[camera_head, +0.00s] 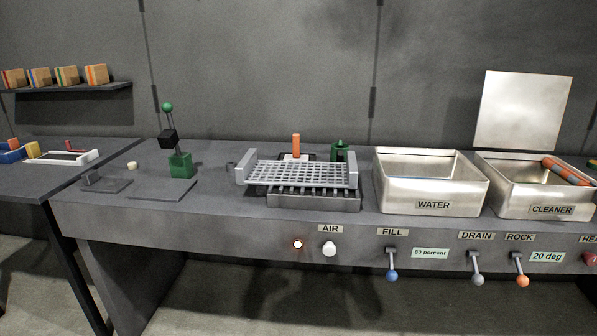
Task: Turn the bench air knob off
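The bench air knob (329,249) is a small white round knob on the front face of the grey bench, under the AIR label (330,229). A small lamp (297,244) just left of the knob glows red-white. I cannot tell the knob's turned position from its face. Neither of my grippers shows in the head view, and nothing touches the knob.
Fill (391,274), drain (477,278) and rock (522,280) levers stick out right of the knob. Above stand a mesh basket (243,174), a water tank (431,209) and a cleaner tank (504,205). The space before the knob is clear.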

